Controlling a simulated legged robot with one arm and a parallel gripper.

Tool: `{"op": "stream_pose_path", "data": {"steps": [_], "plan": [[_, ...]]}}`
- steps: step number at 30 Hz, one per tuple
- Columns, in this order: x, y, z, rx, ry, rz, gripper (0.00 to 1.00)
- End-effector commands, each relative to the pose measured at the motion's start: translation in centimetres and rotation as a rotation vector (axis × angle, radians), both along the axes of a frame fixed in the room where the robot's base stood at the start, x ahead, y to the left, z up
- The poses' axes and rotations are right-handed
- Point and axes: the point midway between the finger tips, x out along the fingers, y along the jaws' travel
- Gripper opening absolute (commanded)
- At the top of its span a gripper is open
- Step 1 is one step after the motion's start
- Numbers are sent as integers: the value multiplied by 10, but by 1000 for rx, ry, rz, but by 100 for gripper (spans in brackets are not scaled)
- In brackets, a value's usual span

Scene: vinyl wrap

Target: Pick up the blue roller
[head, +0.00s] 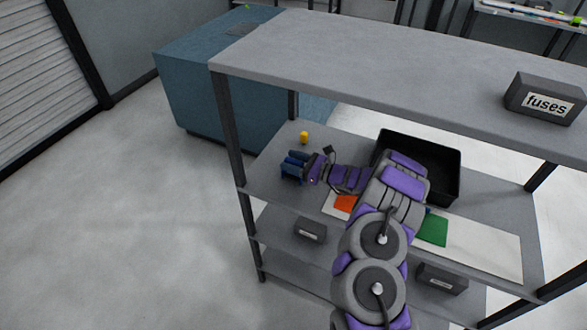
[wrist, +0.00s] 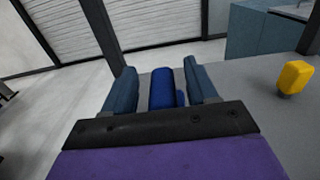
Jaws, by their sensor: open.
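The blue roller (wrist: 162,88) lies on the grey shelf, between the two blue-grey fingers of my gripper (wrist: 160,66) in the wrist view. A narrow gap shows on each side of it, so the fingers are around it and do not appear to press on it. Its near end is hidden behind the dark gripper body. In the head view my gripper (head: 291,166) is low over the left end of the middle shelf. There the roller is hard to tell from the blue fingers.
A yellow object (head: 304,137) stands nearby on the shelf (head: 268,165); it also shows right in the wrist view (wrist: 295,77). A black bin (head: 447,180), orange and green (head: 433,231) pieces lie right. The upper shelf (head: 380,60) holds a "fuses" box (head: 545,99).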

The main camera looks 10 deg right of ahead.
Motion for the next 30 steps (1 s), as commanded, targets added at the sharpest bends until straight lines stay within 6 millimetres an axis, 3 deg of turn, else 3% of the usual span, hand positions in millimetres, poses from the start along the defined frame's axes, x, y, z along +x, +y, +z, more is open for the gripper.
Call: {"op": "stream_pose_path", "data": {"steps": [5,22,30], "plan": [[0,-3,0,1,0,-1,56],[0,-2,0,1,1,-1,1],[0,-3,0,1,0,-2,0]]}}
